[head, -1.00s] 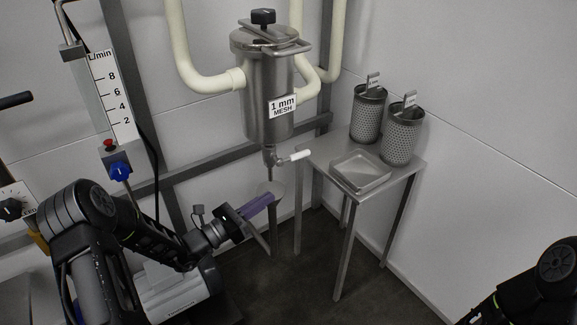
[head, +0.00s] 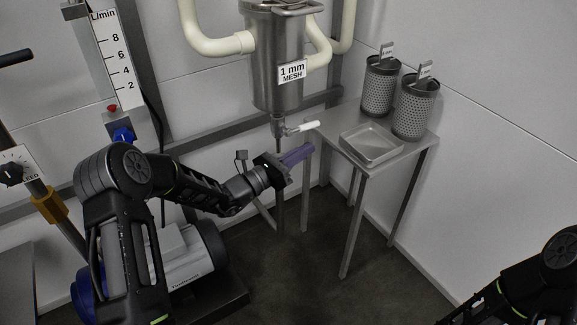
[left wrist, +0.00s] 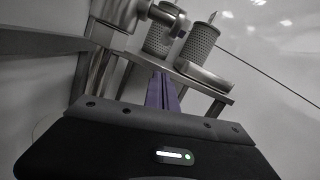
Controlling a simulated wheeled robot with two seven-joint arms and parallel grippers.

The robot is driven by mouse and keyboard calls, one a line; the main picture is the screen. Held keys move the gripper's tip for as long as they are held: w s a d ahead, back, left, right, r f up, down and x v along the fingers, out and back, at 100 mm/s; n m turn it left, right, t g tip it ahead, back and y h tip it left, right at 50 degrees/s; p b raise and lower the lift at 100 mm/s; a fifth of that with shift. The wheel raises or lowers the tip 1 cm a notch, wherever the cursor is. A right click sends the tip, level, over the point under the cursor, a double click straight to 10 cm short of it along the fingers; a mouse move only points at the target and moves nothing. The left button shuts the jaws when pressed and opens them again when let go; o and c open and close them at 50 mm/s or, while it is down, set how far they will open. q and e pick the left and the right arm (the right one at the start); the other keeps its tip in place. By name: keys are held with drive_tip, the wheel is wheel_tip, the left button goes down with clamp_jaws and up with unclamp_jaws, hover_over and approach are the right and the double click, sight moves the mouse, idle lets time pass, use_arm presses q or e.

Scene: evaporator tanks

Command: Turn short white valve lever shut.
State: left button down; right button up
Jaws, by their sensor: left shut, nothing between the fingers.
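The short white valve lever (head: 303,127) sticks out to the right from the drain valve under the steel strainer housing (head: 274,60) marked 1 mm mesh. It lies nearly level, tilted slightly up to its tip. My left gripper (head: 299,155), with purple fingers, is shut and empty just below the lever, apparently apart from it. In the left wrist view its purple fingers (left wrist: 162,92) are together, pointing toward the small table. The metal valve body (left wrist: 155,14) shows at the top there. My right gripper is out of view; only part of that arm shows at lower right.
A small steel table (head: 400,153) stands right of the valve, holding a shallow tray (head: 371,145) and two perforated baskets (head: 380,85). A flow gauge (head: 117,65) and a motor pump (head: 180,262) are at left. The floor in front of the table is clear.

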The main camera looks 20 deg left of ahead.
sight(302, 128)
use_arm(q)
drive_tip(key=r, duration=0.3)
drive_tip(key=shift+w+a+r, duration=0.2)
drive_tip(key=shift+a+r, duration=0.1)
drive_tip(key=shift+a, duration=0.05)
drive_tip(key=shift+w+r+p, duration=0.15)
drive_tip(key=shift+r+p, duration=0.55)
drive_tip(key=shift+w, duration=0.1)
